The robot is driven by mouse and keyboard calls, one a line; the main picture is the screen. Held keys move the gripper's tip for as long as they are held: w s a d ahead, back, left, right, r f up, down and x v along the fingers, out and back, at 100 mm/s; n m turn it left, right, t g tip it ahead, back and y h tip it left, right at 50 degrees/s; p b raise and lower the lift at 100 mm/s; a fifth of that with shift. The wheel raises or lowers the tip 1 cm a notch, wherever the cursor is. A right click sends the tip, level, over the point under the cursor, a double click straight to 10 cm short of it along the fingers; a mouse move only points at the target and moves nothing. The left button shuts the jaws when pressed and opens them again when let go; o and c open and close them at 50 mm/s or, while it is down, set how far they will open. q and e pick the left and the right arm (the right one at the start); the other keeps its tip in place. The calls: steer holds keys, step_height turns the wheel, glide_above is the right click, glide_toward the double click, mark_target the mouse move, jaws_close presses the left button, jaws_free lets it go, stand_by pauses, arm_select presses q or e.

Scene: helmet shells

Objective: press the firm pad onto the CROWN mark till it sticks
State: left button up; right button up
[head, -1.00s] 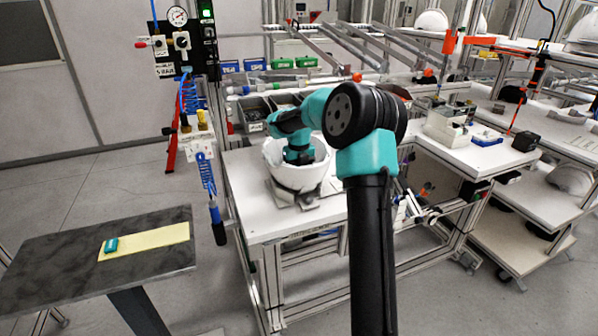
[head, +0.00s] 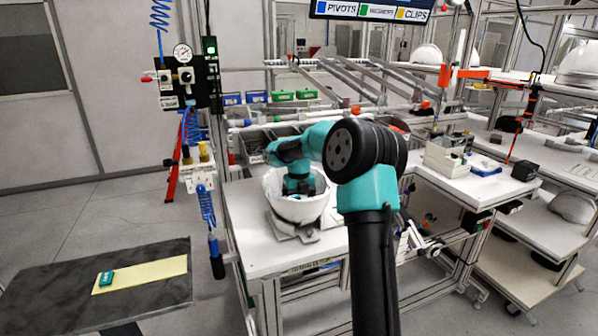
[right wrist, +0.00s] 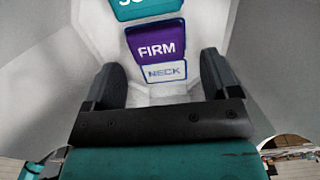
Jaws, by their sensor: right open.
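The white helmet shell (head: 300,209) sits open side up in a holder on the white bench. In the right wrist view the right gripper (right wrist: 160,85) is open. The purple FIRM pad (right wrist: 156,50) lies against the shell's inner wall, ahead of and between the fingers. The NECK mark (right wrist: 164,72) shows just below the pad. A teal pad (right wrist: 148,8), its label cut off, is above it. I see no CROWN mark. My left gripper is out of view.
A teal piece (head: 106,278) lies on a yellow strip (head: 150,273) on the dark table at left. A blue coiled hose (head: 206,205) hangs between that table and the bench. Grey bins (head: 250,147) stand behind the shell.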

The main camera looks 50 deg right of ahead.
step_height(320, 180, up, 16)
stand_by(0.5)
steer(key=shift+a, duration=0.1)
